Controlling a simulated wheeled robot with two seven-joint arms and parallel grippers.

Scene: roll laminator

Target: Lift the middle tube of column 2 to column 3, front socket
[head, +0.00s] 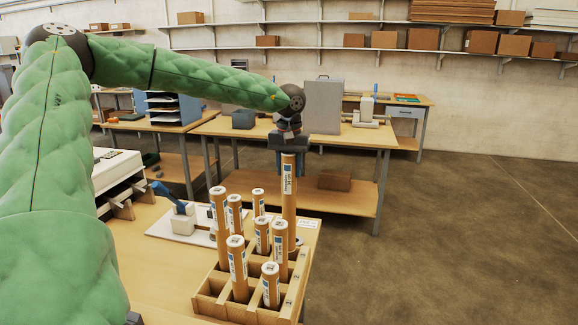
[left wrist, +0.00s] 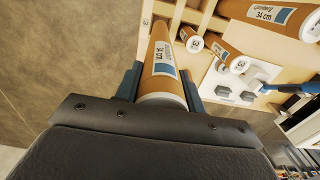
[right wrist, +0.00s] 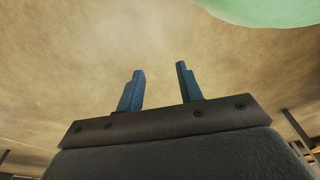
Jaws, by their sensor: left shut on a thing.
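My left gripper (head: 288,150) is shut on the top of a tall brown cardboard tube (head: 289,195) with a white and blue label. The tube is upright, above the back right part of the wooden rack (head: 297,285). Its lower end is hidden behind another tube, so I cannot tell whether it is clear of its socket. The left wrist view shows the tube (left wrist: 162,62) between the two blue fingers. Several other white-capped tubes of different heights stand in the rack. My right gripper (right wrist: 157,90) is open and empty in the right wrist view; it is not in the head view.
A white board with a blue-handled device (head: 178,208) lies behind the rack on the same table. A white shelf unit (head: 118,172) stands at the left. Another workbench (head: 345,138) is farther back. Open floor (head: 450,240) lies to the right.

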